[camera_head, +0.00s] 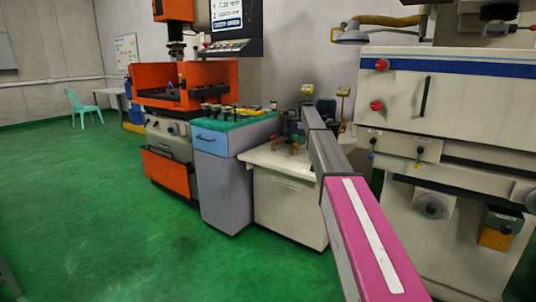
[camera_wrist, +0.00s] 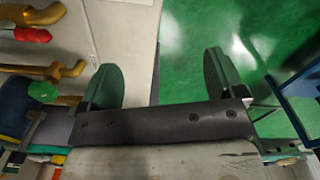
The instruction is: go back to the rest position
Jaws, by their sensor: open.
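My gripper (camera_wrist: 160,78) shows in the wrist view with its two dark green fingers spread wide apart. Nothing is between the fingers. Below them are the edge of a pale worktop (camera_wrist: 125,35) and the green floor (camera_wrist: 205,30). In the head view my arm (camera_head: 350,195) reaches forward from the lower right, over the white cabinet (camera_head: 290,205). The fingers cannot be made out there.
Brass-coloured fittings (camera_wrist: 65,70) and a red part (camera_wrist: 33,35) lie left of the fingers. A blue-grey cabinet (camera_head: 225,180) and an orange machine (camera_head: 165,175) stand left of my arm, a large cream machine (camera_head: 480,95) right.

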